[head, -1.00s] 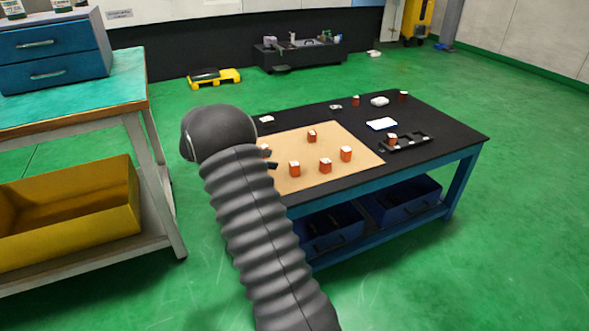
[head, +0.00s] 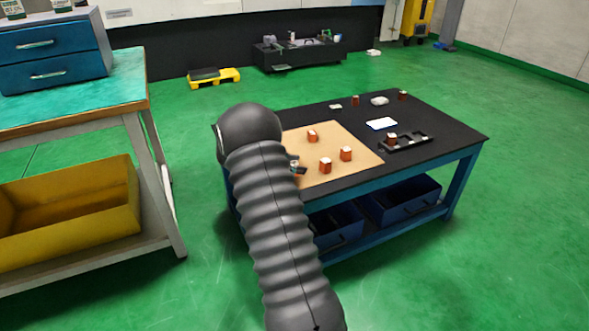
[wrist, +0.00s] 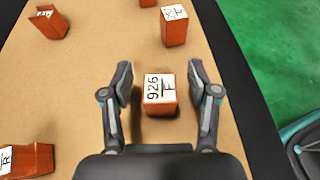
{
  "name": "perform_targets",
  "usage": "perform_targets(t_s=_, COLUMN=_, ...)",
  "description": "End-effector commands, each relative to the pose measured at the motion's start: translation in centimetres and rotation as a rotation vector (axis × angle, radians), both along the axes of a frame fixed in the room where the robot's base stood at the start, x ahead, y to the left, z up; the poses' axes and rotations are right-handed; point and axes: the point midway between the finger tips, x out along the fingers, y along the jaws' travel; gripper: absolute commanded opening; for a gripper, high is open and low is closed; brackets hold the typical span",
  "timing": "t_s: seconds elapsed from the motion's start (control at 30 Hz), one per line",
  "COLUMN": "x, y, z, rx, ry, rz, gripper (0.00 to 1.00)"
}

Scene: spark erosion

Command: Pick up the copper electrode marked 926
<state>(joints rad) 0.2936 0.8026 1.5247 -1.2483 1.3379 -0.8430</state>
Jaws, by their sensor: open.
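The copper electrode marked 926 (wrist: 160,107) is a copper-coloured block with a white top label, upright on the tan mat (wrist: 90,80). In the wrist view my gripper (wrist: 161,84) is open, one finger on each side of this block, with a gap on both sides. In the head view my arm hides most of my gripper; only a small part shows at the arm's right edge. The marked block cannot be made out for sure there.
Other copper blocks stand on the mat (head: 335,135), including one beyond the fingers (wrist: 174,27). The black table (head: 440,115) also holds a black tray (head: 408,145), a white card (head: 382,124) and more blocks. A workbench (head: 140,100) stands at left.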

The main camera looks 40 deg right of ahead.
Motion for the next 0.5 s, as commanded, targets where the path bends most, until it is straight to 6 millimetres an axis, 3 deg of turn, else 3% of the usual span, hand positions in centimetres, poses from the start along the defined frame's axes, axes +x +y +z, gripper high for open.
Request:
perform_targets(t_s=0.13, x=0.03, y=0.03, z=0.01, rx=0.0, ry=0.0, rz=0.001, gripper=0.6)
perform_targets(t_s=0.37, x=0.03, y=0.04, z=0.02, rx=0.0, ry=0.0, rz=0.0, gripper=0.05)
perform_targets(t_s=0.4, x=0.03, y=0.04, z=0.02, rx=0.0, ry=0.0, rz=0.0, gripper=0.0)
perform_targets(t_s=0.5, x=0.04, y=0.03, z=0.1, rx=-0.001, ry=-0.001, rz=0.001, gripper=0.0)
